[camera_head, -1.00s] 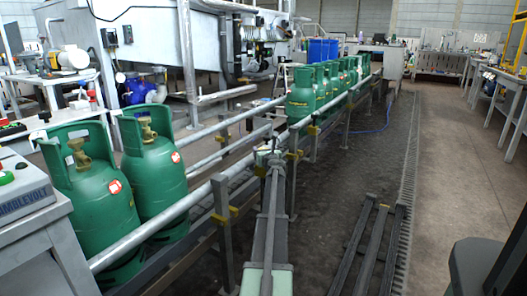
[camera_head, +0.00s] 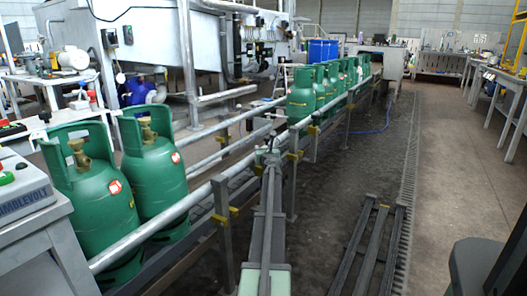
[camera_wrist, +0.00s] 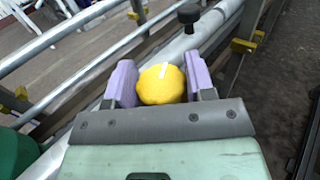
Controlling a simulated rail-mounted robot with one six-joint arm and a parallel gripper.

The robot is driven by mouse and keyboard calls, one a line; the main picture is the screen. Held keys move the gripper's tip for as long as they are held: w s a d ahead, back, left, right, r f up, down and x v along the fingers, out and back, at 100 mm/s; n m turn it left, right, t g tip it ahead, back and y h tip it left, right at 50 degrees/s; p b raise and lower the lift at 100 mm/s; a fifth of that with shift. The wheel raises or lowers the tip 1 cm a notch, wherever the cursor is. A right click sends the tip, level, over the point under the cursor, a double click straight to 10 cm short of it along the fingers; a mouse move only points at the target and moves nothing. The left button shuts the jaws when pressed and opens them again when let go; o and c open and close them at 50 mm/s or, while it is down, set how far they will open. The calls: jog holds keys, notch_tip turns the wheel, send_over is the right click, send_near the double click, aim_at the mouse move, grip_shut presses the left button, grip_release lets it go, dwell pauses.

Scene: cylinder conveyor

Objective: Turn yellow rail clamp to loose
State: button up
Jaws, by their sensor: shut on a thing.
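A round yellow rail clamp knob (camera_wrist: 161,85) sits in the middle of the wrist view, with a short white mark on its top that points away and slightly right. My gripper (camera_wrist: 158,84) is shut on it, one purple pad at its left side and one at its right. In the head view, the end of my arm (camera_head: 268,155) is beside the conveyor rail, and the gripped knob cannot be made out there.
A black knob (camera_wrist: 188,14) stands just beyond in the wrist view. Yellow rail brackets (camera_head: 222,216) line the conveyor's silver rail (camera_head: 165,220). Green cylinders (camera_head: 160,170) stand behind the rail. The floor to the right (camera_head: 440,170) is largely open.

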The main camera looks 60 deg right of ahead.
jog(key=m+g+h, duration=0.1)
jog(key=m+g, duration=0.1)
jog(key=g, duration=0.1)
jog(key=m+g+h, duration=0.2)
jog(key=m+g, duration=0.1)
jog(key=g, duration=0.1)
jog(key=shift+m+g+h, duration=0.4)
jog(key=shift+m+g, duration=1.3)
jog(key=shift+g, duration=0.9)
jog(key=o, duration=0.9)
